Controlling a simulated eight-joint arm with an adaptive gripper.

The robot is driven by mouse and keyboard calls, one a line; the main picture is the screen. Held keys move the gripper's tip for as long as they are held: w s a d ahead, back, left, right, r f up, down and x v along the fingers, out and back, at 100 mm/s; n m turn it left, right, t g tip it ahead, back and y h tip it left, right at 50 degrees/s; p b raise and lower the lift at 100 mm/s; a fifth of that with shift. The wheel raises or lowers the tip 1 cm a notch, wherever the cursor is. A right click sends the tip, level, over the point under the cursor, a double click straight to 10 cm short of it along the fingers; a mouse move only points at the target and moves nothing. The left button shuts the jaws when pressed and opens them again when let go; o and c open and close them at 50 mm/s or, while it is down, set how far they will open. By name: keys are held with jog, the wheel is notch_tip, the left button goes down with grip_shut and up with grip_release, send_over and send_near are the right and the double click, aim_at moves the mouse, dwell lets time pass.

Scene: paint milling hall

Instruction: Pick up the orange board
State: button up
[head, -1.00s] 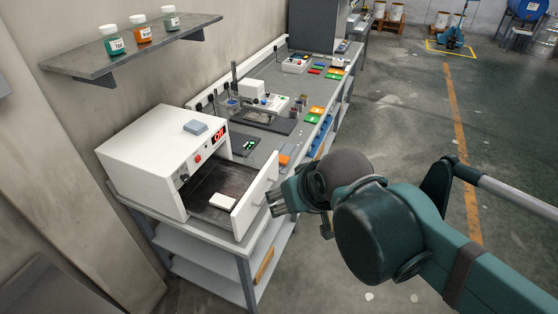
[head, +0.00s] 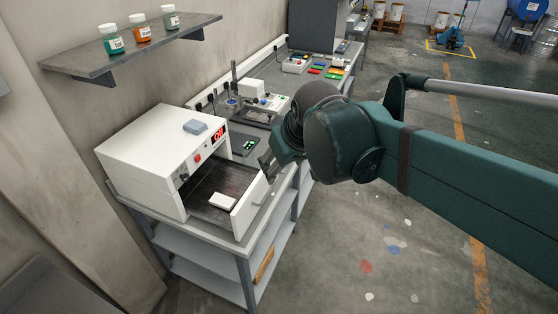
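In the head view, a small orange piece (head: 338,71) lies among coloured flat pieces at the far end of the grey bench (head: 222,232). I cannot tell whether it is the orange board. The nearer orange pieces are hidden behind my arm. My gripper (head: 264,162) is over the bench, just behind the front panel of the open drawer (head: 247,206). Its fingers point down and left, and they are small and dark here. I cannot see whether it is open or holds anything.
A white oven (head: 155,150) with a red display stands at the near end of the bench. Its drawer holds a white block (head: 222,200). A dark mat (head: 244,145) with a small green item lies beyond. A wall shelf (head: 130,50) carries three jars.

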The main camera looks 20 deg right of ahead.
jog(key=w+d+f+n+g+b, duration=0.1)
jog(key=w+d+f+n+g, duration=0.2)
jog(key=w, duration=1.1)
jog(key=w+d+f+n, duration=0.1)
jog(key=w+d+f, duration=0.25)
jog(key=w, duration=0.95)
jog(key=w+d+f+n+g, duration=0.1)
jog(key=w+d+f, duration=0.2)
jog(key=w+f, duration=0.3)
jog(key=w+d+f+n+g, duration=0.1)
jog(key=w+d+f, duration=0.3)
jog(key=f, duration=0.6)
jog(key=w+d+f+n+g+b, duration=0.1)
jog(key=w+d+f, duration=0.2)
jog(key=w+f, duration=0.5)
jog(key=shift+w+d+n, duration=0.3)
jog(key=shift+f, duration=1.3)
jog(key=shift+f, duration=0.15)
